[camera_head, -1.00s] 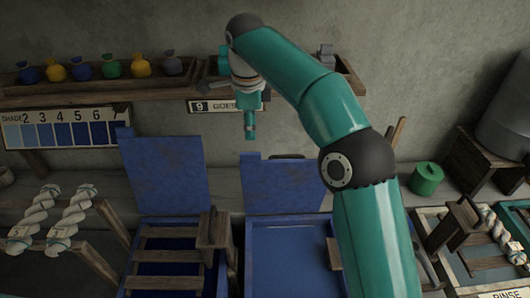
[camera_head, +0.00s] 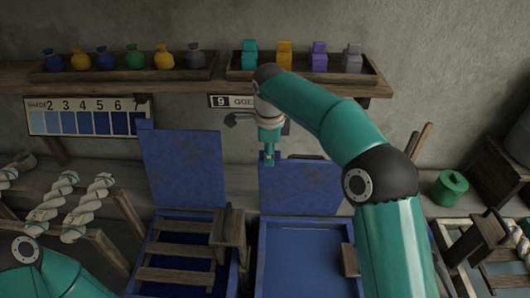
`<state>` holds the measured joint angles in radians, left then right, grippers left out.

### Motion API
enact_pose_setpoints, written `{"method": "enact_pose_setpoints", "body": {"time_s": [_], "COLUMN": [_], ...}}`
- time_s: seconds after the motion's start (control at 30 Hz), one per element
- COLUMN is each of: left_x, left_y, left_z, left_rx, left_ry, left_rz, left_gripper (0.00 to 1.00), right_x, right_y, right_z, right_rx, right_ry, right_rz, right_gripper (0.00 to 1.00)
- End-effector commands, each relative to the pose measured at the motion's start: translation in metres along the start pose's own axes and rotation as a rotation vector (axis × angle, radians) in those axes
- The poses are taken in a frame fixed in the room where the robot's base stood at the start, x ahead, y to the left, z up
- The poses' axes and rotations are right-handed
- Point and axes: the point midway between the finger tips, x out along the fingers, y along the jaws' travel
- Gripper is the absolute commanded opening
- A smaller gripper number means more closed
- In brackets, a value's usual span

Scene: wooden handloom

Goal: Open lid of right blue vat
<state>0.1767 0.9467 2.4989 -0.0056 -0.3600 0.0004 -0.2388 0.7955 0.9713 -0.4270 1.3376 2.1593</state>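The right blue vat (camera_head: 262,262) is at the lower centre, a wooden-framed box with a flat blue surface inside. Its blue lid (camera_head: 305,190) stands raised at the back edge, with a dark handle at the top. My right gripper (camera_head: 268,158) points down at the lid's upper left corner and overlaps it in the picture. I cannot tell whether they touch. Its fingers show as one narrow shape, so open or shut is unclear. My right arm hides the vat's right part. My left arm shows at the lower left, with its gripper out of view.
The left blue vat (camera_head: 152,250) also has its lid (camera_head: 184,168) raised, with wooden slats across it. A wall shelf (camera_head: 120,82) holds small sacks and coloured blocks. A green canister (camera_head: 449,188) stands right of my arm. White yarn skeins (camera_head: 52,203) hang at left.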

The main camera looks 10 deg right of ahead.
Motion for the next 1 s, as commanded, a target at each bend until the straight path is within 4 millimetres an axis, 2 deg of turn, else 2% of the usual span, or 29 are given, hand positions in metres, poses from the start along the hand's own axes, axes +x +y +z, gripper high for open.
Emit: {"method": "enact_pose_setpoints", "body": {"time_s": [0.03, 0.2, 0.67, 1.0], "left_x": [0.000, 0.000, -0.001, -0.009], "left_y": [0.000, 0.000, 0.000, 0.003], "left_z": [0.000, 0.000, 0.000, 0.000], "left_rx": [0.000, 0.000, 0.000, 0.000], "left_ry": [0.000, 0.000, 0.000, 0.000], "left_rz": [0.000, 0.000, 0.000, 0.000], "left_gripper": [0.40, 0.40, 0.40, 0.40], "right_x": [0.000, 0.000, -0.001, 0.000], "right_y": [0.000, 0.000, -0.003, -0.034], "right_z": [0.000, 0.000, 0.003, 0.005], "right_rx": [0.000, 0.000, -0.003, -0.001], "right_ry": [0.000, 0.000, 0.000, 0.000], "right_rz": [0.000, 0.000, -0.002, -0.007], "right_gripper": [0.29, 0.01, 0.00, 0.00]}}
